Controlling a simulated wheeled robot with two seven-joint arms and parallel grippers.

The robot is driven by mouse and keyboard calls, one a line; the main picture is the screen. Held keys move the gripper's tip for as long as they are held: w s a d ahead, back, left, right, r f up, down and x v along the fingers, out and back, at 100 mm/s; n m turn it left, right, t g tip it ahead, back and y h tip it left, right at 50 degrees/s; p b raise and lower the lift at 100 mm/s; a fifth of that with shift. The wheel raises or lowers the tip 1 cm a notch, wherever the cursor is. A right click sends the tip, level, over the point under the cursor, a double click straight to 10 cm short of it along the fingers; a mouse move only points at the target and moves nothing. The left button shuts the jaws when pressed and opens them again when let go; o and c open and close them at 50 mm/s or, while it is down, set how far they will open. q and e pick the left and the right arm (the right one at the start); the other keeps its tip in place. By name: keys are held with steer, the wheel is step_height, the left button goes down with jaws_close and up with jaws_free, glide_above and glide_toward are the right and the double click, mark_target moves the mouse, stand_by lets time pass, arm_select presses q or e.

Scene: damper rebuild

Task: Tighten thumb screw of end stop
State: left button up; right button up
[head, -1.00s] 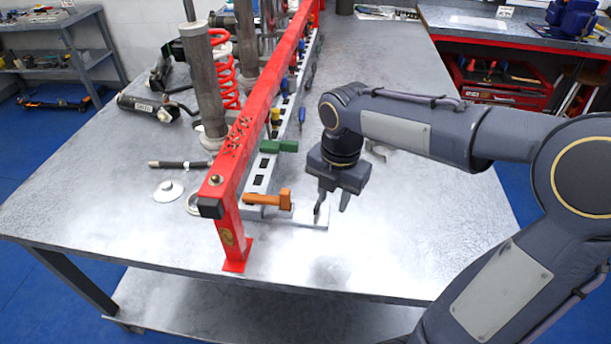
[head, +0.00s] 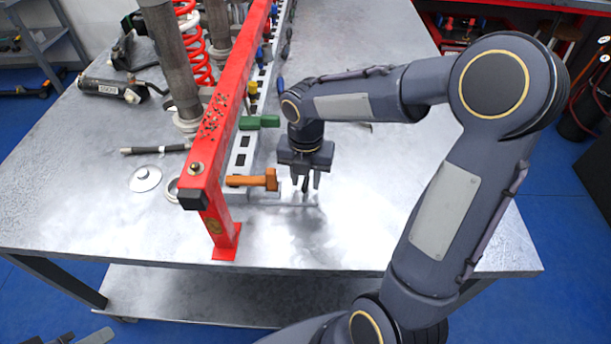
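The red rail (head: 219,130) stands on the metal bench with a slotted light strip (head: 240,153) along its right side. An orange T-shaped piece (head: 262,180) sticks out to the right near the strip's front end, and a green one (head: 262,122) sits farther back. I cannot tell which part is the end stop, and its thumb screw is not clearly seen. My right gripper (head: 306,184) points down just right of the orange piece, apart from it. Its fingers are spread, with a small dark shape between them that I cannot identify. My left gripper is not in view.
Grey posts (head: 178,70) and a red coil spring (head: 201,65) stand left of the rail. A dark rod (head: 155,149), a pale disc (head: 145,179) and a black cylinder (head: 112,90) lie on the bench (head: 400,230). The bench right of my gripper is clear.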

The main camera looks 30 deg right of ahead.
steer(key=shift+c, duration=0.4)
jaws_close()
steer(key=shift+m, duration=0.3)
steer(key=m, duration=0.4)
steer(key=shift+m+p, duration=0.3)
steer(key=shift+p, duration=0.05)
steer(key=m, duration=0.5)
steer(key=shift+m, duration=0.3)
steer(key=m, duration=1.1)
steer(key=shift+m+b, duration=0.3)
steer(key=shift+m, duration=0.1)
